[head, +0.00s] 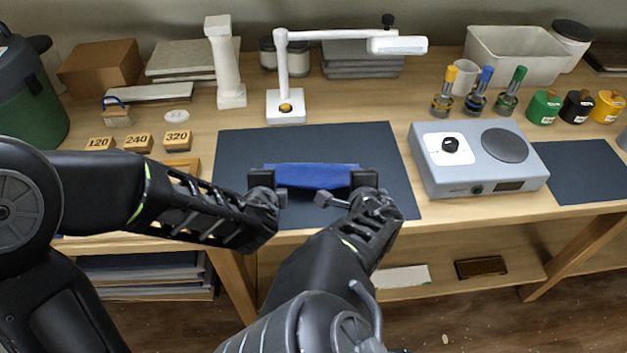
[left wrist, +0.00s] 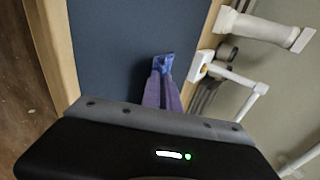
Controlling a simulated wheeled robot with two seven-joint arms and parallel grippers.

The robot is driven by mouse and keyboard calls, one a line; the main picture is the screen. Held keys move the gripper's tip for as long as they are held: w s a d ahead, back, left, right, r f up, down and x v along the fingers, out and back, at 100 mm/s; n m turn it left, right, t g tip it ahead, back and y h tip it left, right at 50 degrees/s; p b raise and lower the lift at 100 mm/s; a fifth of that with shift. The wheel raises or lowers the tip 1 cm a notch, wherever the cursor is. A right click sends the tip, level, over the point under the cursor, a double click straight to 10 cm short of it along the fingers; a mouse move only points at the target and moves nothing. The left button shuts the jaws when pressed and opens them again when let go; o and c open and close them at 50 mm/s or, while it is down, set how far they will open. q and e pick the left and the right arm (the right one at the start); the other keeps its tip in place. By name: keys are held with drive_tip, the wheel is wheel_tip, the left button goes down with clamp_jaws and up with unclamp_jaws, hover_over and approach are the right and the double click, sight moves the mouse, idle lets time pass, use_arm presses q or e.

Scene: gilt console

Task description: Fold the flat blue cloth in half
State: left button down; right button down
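The blue cloth (head: 312,176) is a narrow band stretched between my two grippers over the dark mat (head: 240,150), with a slightly sagging lower edge. In the head view my left gripper (head: 272,187) is at its left end and appears shut on it. My right gripper (head: 345,190) is at its right end and also appears shut on it. In the left wrist view the blue cloth (left wrist: 165,62) shows end-on beyond my left gripper (left wrist: 161,80). The fingertips are partly hidden, and I cannot tell how much cloth lies on the mat.
A grey scale-like device (head: 480,160) stands right of the mat. A white lamp (head: 286,105) and a white column (head: 225,65) stand behind it. Numbered wooden blocks (head: 138,143) sit at left. The mat around the cloth is clear.

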use_arm(q)
drive_tip(key=shift+s+d+f, duration=0.1)
drive_tip(key=shift+s, duration=0.05)
use_arm(e)
drive_tip(key=shift+s+f, duration=0.1)
use_arm(q)
drive_tip(key=c, duration=1.3)
unclamp_jaws()
use_arm(e)
drive_tip(key=c, duration=1.3)
unclamp_jaws()
use_arm(q)
drive_tip(key=shift+r, duration=0.4)
use_arm(e)
drive_tip(key=shift+r, duration=0.4)
use_arm(q)
drive_tip(key=s+r, duration=0.1)
drive_tip(key=r, duration=0.1)
drive_tip(key=s+r, duration=0.1)
drive_tip(key=r, duration=0.2)
drive_tip(key=s+r, duration=0.2)
drive_tip(key=r, duration=0.1)
use_arm(e)
drive_tip(key=s+r, duration=0.1)
drive_tip(key=r, duration=0.1)
drive_tip(key=s+r, duration=0.1)
drive_tip(key=r, duration=0.2)
drive_tip(key=s+r, duration=0.2)
drive_tip(key=r, duration=0.1)
drive_tip(key=shift+d, duration=0.15)
